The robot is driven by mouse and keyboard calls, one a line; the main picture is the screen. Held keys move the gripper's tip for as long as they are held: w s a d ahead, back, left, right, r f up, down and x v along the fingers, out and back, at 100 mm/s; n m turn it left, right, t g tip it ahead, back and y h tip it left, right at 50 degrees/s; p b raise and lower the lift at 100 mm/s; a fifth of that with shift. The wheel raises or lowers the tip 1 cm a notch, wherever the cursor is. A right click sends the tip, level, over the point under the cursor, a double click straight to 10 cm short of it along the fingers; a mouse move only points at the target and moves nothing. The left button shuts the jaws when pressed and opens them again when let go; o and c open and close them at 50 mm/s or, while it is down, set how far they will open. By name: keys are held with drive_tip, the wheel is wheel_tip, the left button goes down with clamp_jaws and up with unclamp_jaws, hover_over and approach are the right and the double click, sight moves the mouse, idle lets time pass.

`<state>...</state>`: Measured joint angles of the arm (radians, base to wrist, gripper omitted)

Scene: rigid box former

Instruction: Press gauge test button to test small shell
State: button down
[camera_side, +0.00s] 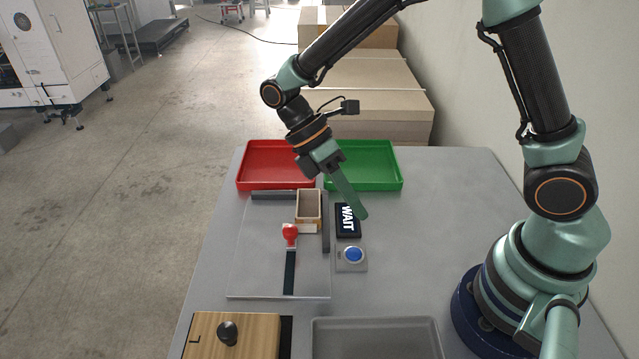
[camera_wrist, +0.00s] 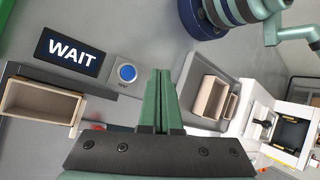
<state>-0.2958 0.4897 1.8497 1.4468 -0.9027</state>
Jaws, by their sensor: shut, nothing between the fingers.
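The small shell (camera_side: 308,205), an open tan box, sits in the corner of dark stops on the fixture plate (camera_side: 258,270); the wrist view shows it at left (camera_wrist: 38,100). The gauge's black display (camera_side: 347,222) reads WAIT, also in the wrist view (camera_wrist: 72,52). The blue round test button (camera_side: 353,255) is on a grey base just in front of the display, and appears left of my fingertips in the wrist view (camera_wrist: 127,73). My gripper (camera_side: 361,214) is shut and empty, its fingertips (camera_wrist: 160,72) over the display area in the side view, apart from the button.
A red-knobbed slider (camera_side: 290,235) stands in front of the shell. Red (camera_side: 275,182) and green (camera_side: 385,184) trays are behind. A wooden board with a black knob (camera_side: 250,347) and a grey tray (camera_side: 375,323) lie in front; tan boxes (camera_wrist: 210,97) show in the grey tray.

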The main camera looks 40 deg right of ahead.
sight(350, 252)
drive_tip(key=shift+f, duration=4.2)
drive_tip(key=shift+d+f, duration=0.15)
drive_tip(key=shift+f, duration=0.25)
drive_tip(key=shift+f, duration=0.45)
drive_tip(key=shift+r, duration=0.9)
drive_tip(key=shift+r, duration=2.5)
